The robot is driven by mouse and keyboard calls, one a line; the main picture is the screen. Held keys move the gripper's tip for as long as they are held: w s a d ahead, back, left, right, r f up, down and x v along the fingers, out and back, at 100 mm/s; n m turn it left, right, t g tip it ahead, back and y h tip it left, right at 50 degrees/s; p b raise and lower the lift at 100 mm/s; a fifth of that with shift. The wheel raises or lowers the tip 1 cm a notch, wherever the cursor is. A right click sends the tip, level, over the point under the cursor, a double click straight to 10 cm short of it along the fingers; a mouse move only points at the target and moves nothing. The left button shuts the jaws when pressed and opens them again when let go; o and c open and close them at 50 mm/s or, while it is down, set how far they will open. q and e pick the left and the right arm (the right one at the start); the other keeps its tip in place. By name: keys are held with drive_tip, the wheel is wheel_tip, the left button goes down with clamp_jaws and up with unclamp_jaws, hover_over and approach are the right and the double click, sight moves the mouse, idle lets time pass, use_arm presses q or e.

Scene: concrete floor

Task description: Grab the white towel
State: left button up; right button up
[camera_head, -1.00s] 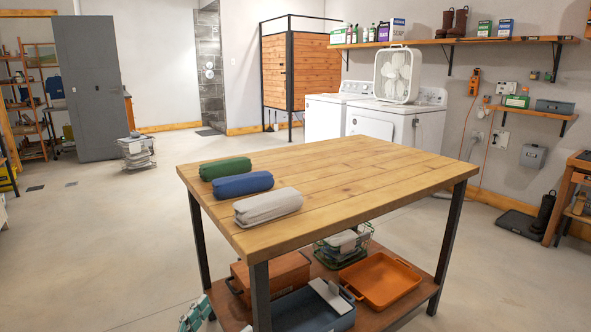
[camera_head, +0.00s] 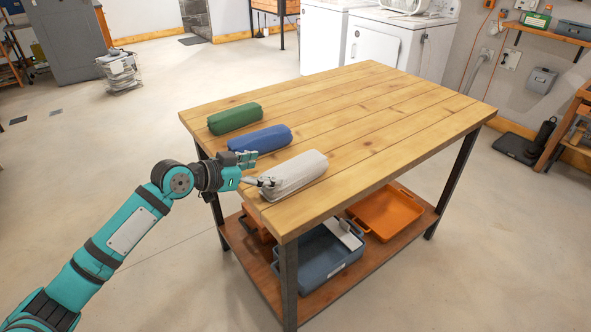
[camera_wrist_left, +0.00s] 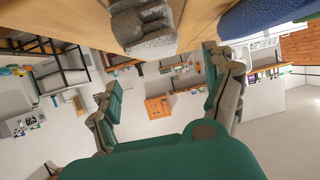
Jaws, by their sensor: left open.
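The white towel (camera_head: 294,175) is a rolled grey-white bundle on the near left part of the wooden table, closest to me of three rolls. In the left wrist view the towel (camera_wrist_left: 150,30) shows at the top centre, beyond the fingers. My left gripper (camera_head: 258,170) is at the towel's left end, with its fingers apart; I cannot tell whether a finger touches it. In the left wrist view the left gripper (camera_wrist_left: 165,95) has its two fingers wide apart with nothing between them. My right gripper is not in view.
A blue roll (camera_head: 260,139) and a green roll (camera_head: 235,118) lie behind the towel on the table (camera_head: 390,110). The table's right side is bare. A grey-blue bin (camera_head: 325,258) and an orange tray (camera_head: 385,214) sit on the lower shelf.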

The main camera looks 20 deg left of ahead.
sight(290, 168)
use_arm(q)
drive_tip(key=x, duration=0.4)
drive_tip(key=shift+w+d, duration=0.1)
drive_tip(key=shift+w, duration=0.05)
drive_tip(key=shift+p+x, duration=0.7)
drive_tip(key=shift+x, duration=2.2)
drive_tip(key=c, duration=1.4)
drive_tip(key=shift+o, duration=0.2)
